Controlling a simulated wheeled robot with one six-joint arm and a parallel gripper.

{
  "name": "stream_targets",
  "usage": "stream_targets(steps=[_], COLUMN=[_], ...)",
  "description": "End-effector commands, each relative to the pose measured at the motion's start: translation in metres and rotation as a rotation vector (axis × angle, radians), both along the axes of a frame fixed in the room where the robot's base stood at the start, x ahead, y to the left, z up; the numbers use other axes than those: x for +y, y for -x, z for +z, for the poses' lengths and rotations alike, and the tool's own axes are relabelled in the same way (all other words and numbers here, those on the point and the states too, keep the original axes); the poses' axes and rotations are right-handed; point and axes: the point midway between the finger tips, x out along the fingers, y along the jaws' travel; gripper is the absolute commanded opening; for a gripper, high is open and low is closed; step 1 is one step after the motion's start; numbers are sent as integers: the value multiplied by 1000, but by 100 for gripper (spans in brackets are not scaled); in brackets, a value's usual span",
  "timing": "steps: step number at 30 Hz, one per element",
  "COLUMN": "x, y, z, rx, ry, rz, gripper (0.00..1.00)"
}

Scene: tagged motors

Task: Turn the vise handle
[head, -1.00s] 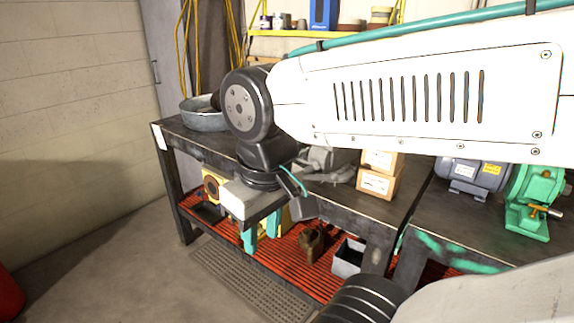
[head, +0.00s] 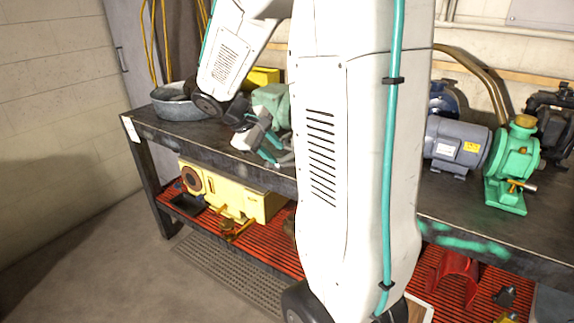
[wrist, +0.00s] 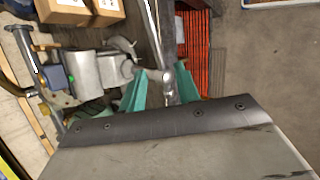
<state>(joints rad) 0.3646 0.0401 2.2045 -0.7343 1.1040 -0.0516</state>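The grey vise (wrist: 92,70) sits at the left in the wrist view. Its handle, a shiny metal bar (wrist: 150,28), runs down from the top edge and passes between the teal fingers of my gripper (wrist: 160,84). The fingers stand apart on either side of the bar; I cannot tell whether they touch it. In the head view my gripper (head: 270,149) is over the bench's front edge, and the vise is mostly hidden behind my arm and gripper.
The dark workbench (head: 205,146) carries a metal basin (head: 180,108), a grey motor (head: 455,146) and a green pump (head: 512,160). Cardboard boxes (wrist: 64,10) are near the vise. A yellow machine (head: 228,195) lies on the red lower shelf. The floor in front is clear.

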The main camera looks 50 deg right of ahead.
Motion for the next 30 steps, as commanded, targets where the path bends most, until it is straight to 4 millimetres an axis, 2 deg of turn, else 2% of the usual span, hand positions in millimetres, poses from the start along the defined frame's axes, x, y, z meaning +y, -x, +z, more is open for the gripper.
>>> stream_targets(steps=[15,27,28,30], x=[-39,-45,-45,-45], y=[18,20,20,20], z=[-56,-63,-63,-63], rx=[10,6,6,6], ry=[4,4,4,4], rz=[2,4,4,4], gripper=[32,32,26,7])
